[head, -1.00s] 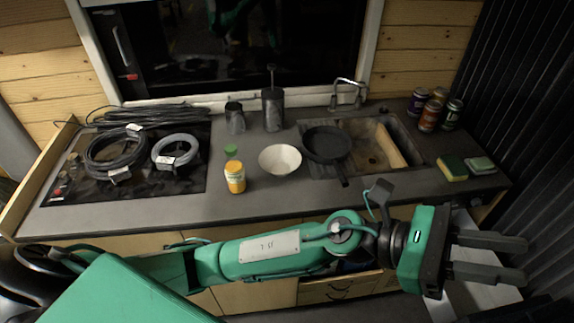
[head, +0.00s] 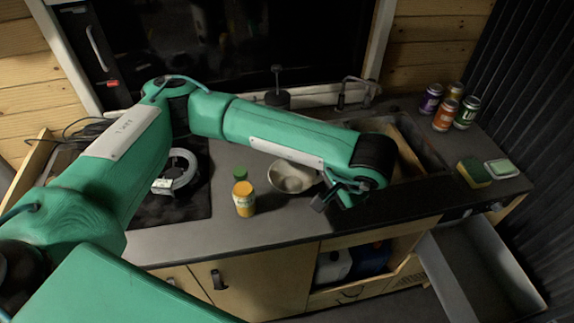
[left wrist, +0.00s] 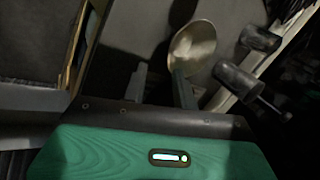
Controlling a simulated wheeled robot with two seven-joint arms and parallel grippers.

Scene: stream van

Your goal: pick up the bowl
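The pale bowl (head: 285,178) stands on the dark counter in the head view, with its right part hidden by my left arm. In the left wrist view the bowl (left wrist: 197,45) shows as a pale oval beyond the tip of the right-hand finger. My left gripper (left wrist: 160,72) has its two fingers apart, with nothing visible between them. I cannot tell whether a finger touches the bowl. My right gripper is in neither view.
An orange-yellow jar (head: 244,199) and a green-topped item (head: 240,175) stand left of the bowl. Several cans (head: 444,115) and a sponge (head: 474,172) are at the right. A dark pot with a plunger (head: 277,98) stands behind my arm. A drawer (head: 478,275) is open below the counter.

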